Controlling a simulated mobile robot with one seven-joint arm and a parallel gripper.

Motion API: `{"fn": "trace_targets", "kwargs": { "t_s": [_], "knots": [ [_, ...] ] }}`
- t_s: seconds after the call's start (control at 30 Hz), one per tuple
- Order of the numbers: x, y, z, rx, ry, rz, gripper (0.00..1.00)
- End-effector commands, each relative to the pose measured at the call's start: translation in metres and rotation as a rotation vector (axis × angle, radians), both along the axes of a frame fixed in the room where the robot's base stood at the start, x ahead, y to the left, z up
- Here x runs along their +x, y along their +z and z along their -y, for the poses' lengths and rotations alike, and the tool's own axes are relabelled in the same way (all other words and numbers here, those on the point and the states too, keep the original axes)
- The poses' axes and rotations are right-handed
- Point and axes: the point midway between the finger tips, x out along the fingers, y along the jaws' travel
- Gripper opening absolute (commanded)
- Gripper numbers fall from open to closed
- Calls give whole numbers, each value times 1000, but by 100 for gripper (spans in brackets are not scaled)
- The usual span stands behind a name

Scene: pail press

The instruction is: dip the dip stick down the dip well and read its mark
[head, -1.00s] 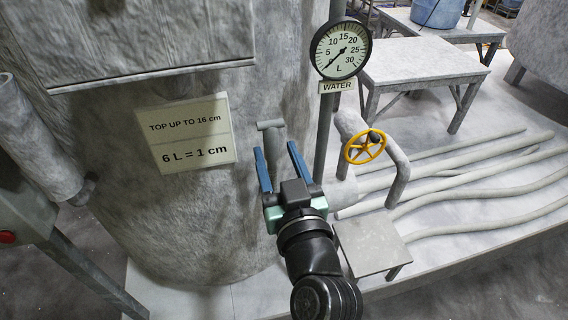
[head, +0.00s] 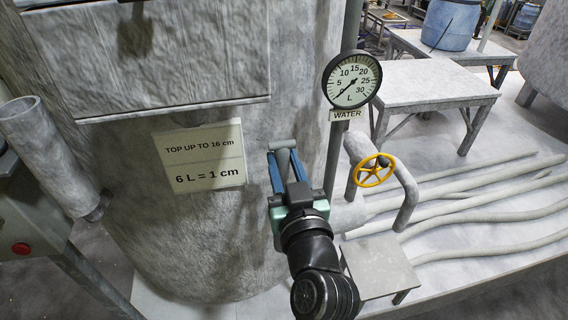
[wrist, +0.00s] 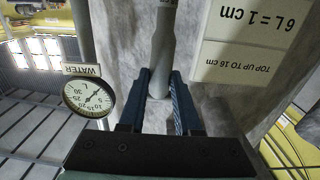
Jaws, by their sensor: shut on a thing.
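My gripper (head: 284,155) is shut on a grey T-shaped handle, which I take to be the dip stick (head: 282,144), in front of the large grey vat. In the wrist view the dip stick (wrist: 164,45) runs between the two blue fingers of my gripper (wrist: 160,76). Its lower part is hidden in the head view, and no mark can be read on it. An open-topped grey pipe, likely the dip well (head: 24,112), leans against the vat's left side. It is well apart from my gripper.
A sign (head: 200,158) on the vat reads "TOP UP TO 16 cm" and "6 L = 1 cm". Right of my gripper are a water gauge (head: 352,79), its needle near zero, a yellow handwheel (head: 373,170) and a small grey stand (head: 380,265). A control box (head: 28,225) stands below the pipe.

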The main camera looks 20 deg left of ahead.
Motion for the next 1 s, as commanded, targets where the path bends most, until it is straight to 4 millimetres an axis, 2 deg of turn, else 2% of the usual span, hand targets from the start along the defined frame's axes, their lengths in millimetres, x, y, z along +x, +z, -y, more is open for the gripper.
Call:
{"fn": "trace_targets", "kwargs": {
  "t_s": [0.03, 1.0],
  "knots": [
    [0, 6, 0, 0, 0, 2, 0],
    [0, 65, 0, 1, 1, 1, 0]
  ]
}}
